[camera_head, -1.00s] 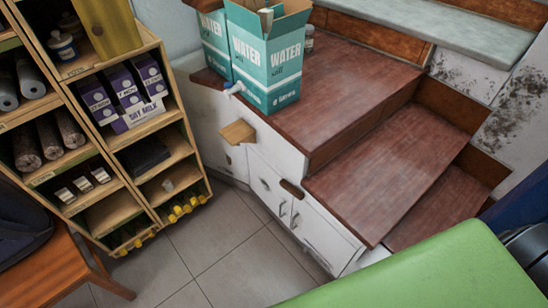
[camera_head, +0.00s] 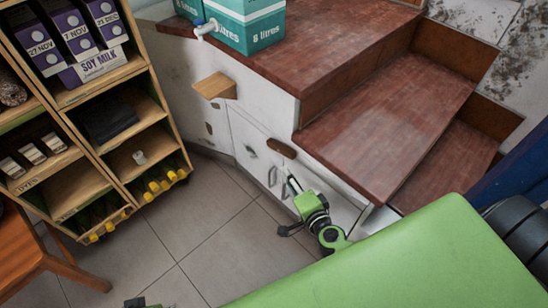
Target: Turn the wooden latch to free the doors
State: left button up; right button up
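The wooden latch (camera_head: 282,148) is a small brown rounded bar on the front of the white cabinet under the stairs, lying slantwise near the top of the doors. The white doors (camera_head: 247,133) look shut; two metal handles (camera_head: 272,177) sit below the latch. My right gripper (camera_head: 292,206), green and black, is in front of the doors, below the latch and apart from it. It seems empty, but its opening is unclear. A bit of my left gripper (camera_head: 136,303) shows at the bottom edge; most of it is cut off.
A wooden wedge-shaped piece (camera_head: 215,87) juts from the cabinet to the left. Brown stair treads (camera_head: 390,130) rise at the right. Teal water boxes (camera_head: 250,30) stand on top. A wooden shelf unit (camera_head: 136,154) stands at left. The tiled floor (camera_head: 192,230) between is clear.

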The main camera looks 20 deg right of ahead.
jog(key=r+m+b, duration=0.1)
jog(key=r+m, duration=0.1)
pick_arm(q)
jog(key=v, duration=0.5)
pick_arm(e)
send_near(273, 148)
jog(key=shift+t, duration=0.3)
jog(key=b+x, duration=0.3)
jog(key=x, duration=0.4)
jog(key=shift+f, duration=0.2)
jog(key=shift+x, duration=0.85)
pick_arm(q)
jog(key=shift+w+d+f+t+h, duration=0.1)
jog(key=shift+w+d+t, duration=0.15)
jog(key=shift+w+t, duration=0.45)
jog(key=shift+w+d+t+h, duration=0.1)
jog(key=shift+w+d+t, duration=0.15)
jog(key=shift+w, duration=0.9)
jog(key=shift+w+d+f+t+h, duration=0.1)
jog(key=shift+w+d+t, duration=0.1)
jog(key=shift+w+t, duration=0.55)
pick_arm(e)
jog(key=shift+w+d, duration=0.1)
jog(key=shift+w, duration=0.15)
pick_arm(q)
jog(key=shift+w, duration=0.15)
pick_arm(e)
grip_shut()
